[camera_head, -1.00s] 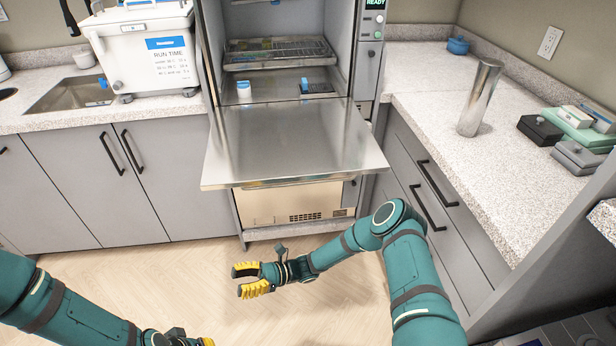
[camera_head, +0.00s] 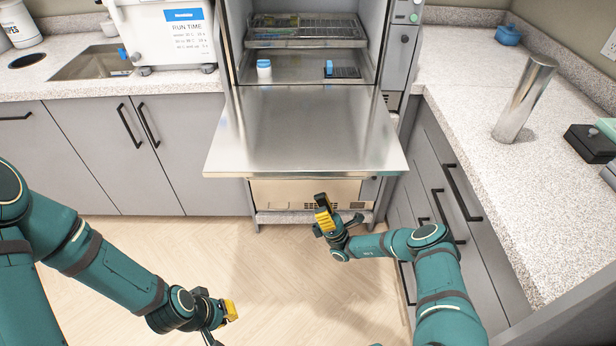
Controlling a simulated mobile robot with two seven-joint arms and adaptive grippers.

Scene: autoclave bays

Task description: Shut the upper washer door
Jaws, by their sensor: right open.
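The upper washer door (camera_head: 305,135) is a steel panel folded down flat, sticking out toward me from the washer (camera_head: 234,40). The chamber behind it is open. My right gripper (camera_head: 322,212), with yellow finger pads, is below the door's front edge, in front of the lower beige panel (camera_head: 285,194). It is open and empty, apart from the door as far as I can tell. My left gripper (camera_head: 228,312) is low over the floor at the bottom left, its yellow pad showing; its jaw opening cannot be made out.
Inside the chamber are a wire rack (camera_head: 300,30), a white bottle with a blue cap (camera_head: 264,72) and a small blue item (camera_head: 329,68). Counters flank the washer; a steel cylinder (camera_head: 524,98) stands on the right one. The floor ahead is clear.

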